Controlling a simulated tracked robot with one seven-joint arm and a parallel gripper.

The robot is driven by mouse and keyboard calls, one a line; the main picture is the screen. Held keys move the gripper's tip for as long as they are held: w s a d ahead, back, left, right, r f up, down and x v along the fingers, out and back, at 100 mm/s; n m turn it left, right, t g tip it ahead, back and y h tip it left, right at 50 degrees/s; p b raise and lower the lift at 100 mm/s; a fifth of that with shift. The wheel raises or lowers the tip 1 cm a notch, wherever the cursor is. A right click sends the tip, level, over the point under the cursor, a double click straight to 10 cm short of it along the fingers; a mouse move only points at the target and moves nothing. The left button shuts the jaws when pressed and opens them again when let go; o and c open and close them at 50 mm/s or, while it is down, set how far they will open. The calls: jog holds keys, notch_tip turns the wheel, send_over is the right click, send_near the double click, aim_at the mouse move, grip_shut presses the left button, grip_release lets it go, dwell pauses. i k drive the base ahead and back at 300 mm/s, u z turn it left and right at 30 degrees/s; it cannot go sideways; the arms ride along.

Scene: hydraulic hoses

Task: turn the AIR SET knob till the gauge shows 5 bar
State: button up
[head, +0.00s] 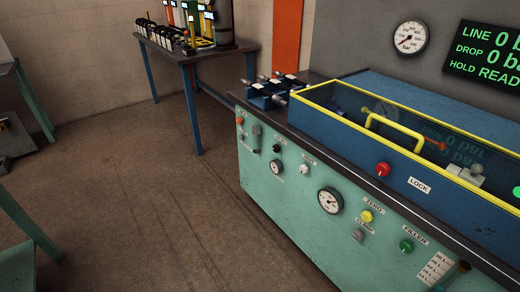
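A green bench panel (262,190) with knobs and gauges fills the right of the head view, seen at an angle. A black knob (277,149) sits above a small round gauge (276,168). A white knob (304,169) is to their right, then a larger gauge (330,201). The small labels beside them are too blurred to read, so I cannot tell which knob is AIR SET. The needle readings are too small to tell. My gripper is not in view.
A blue test box (375,146) with a yellow-framed clear lid tops the bench. A red knob (383,169) sits beside the LOCK label. A wall gauge (410,38) and green-text display (487,55) are behind. The floor (140,190) left of the bench is clear.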

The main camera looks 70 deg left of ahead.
aim_at(275, 148)
jog(key=z, duration=0.2)
jog(key=i, duration=0.15)
jog(key=u, duration=2.55)
jog(key=k, duration=0.55)
jog(key=u, duration=0.2)
jog(key=i, duration=0.55)
jog(key=z, duration=0.2)
jog(key=k, duration=0.5)
jog(key=u, duration=0.3)
jog(key=i, duration=0.2)
jog(key=z, duration=0.15)
